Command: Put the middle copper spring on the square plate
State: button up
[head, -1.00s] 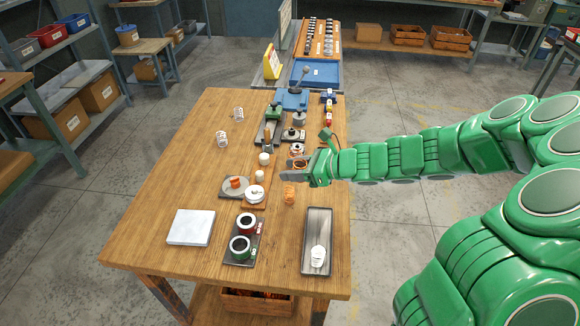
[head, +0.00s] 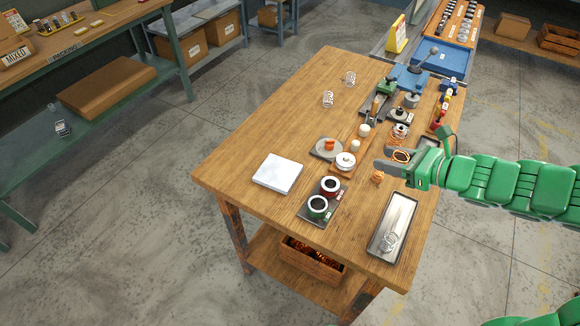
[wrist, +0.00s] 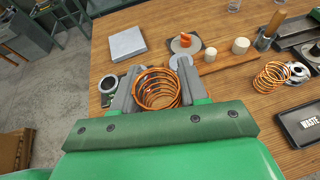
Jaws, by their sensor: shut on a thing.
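My gripper (head: 391,161) is shut on a copper spring (head: 401,156), held above the right side of the wooden table. In the wrist view the spring (wrist: 158,88) sits between the two grey fingers. A second copper spring (head: 378,177) stands on the table just below and left of my gripper. A third copper spring (head: 399,131) stands behind my gripper; it also shows at the right in the wrist view (wrist: 270,77). The square plate (head: 278,174), pale grey and bare, lies at the table's left front. It shows at the upper left in the wrist view (wrist: 127,43).

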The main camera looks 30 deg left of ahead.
jog(key=s+a+r+n+g+h, duration=0.2)
jog(key=s+a+n+g, duration=0.7)
jog(key=s+a, duration=0.85)
send_over(272, 171)
jog(key=shift+m+g, duration=0.3)
jog(key=f, duration=0.9)
jog(key=shift+s+d+f, duration=0.2)
jog(key=shift+s, duration=0.05)
jog(key=shift+w+a+f, duration=0.1)
jog(key=shift+a+f, duration=0.05)
jog(key=shift+f, duration=0.1)
jog(key=shift+w+f, duration=0.1)
jog(key=shift+f, duration=1.5)
jog(key=shift+f, duration=0.15)
jog(key=o, duration=1)
jog(key=shift+o, duration=0.2)
